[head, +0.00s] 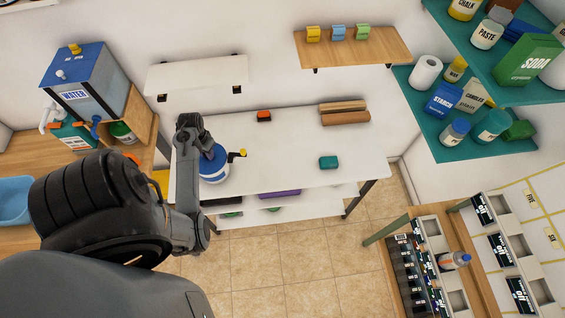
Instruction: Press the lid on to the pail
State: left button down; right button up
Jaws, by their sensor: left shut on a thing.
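A white pail (218,178) stands on the left part of the white table. A round blue lid (214,162) sits over its top; I cannot tell whether the lid is fully seated. My left gripper (207,150) is over the lid, pointing down and shut on it. My wrist hides the lid's left side and the grip itself. A small yellow and black piece (237,156) shows at the right of the lid; I cannot tell if it belongs to the pail. My right gripper is not in view.
The white table (270,160) also holds an orange and black item (263,116), brown rolls (344,113) and a teal block (328,162). A white wall shelf (197,74) is behind. A blue water container (85,80) stands left. The table's middle is clear.

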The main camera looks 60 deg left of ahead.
pick_arm(q)
jog(key=shift+f, duration=0.15)
dwell(0.7)
jog(key=c, duration=0.9)
grip_release()
jog(key=shift+o, duration=0.2)
